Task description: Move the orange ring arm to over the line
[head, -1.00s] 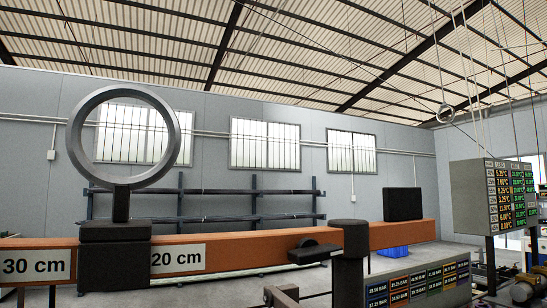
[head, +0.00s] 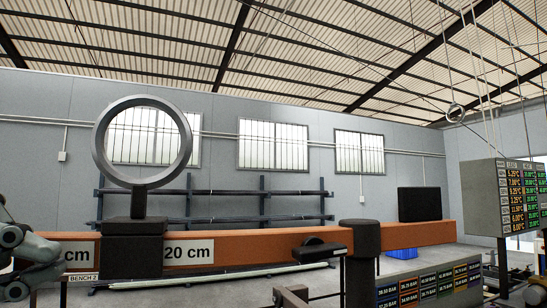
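A long orange beam (head: 270,243) runs across the view. A large grey ring (head: 185,140) stands upright on a black block (head: 128,240) that sits around the beam, just left of its "20 cm" label (head: 188,251). A second label at the left reads "cm", its number hidden by my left arm. My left gripper (head: 38,258) is at the lower left edge, overlapping the beam's left part in the picture and apart from the black block. Its fingers cannot be made out, nor whether it touches the beam. No line on the floor is visible. My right gripper is out of view.
A black post (head: 360,265) stands at the beam, right of centre, and a black block (head: 419,204) sits near its right end. Display panels (head: 430,287) are at the lower right. A hanging screen box (head: 483,200) is at the right. Wall racks (head: 265,205) stand behind.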

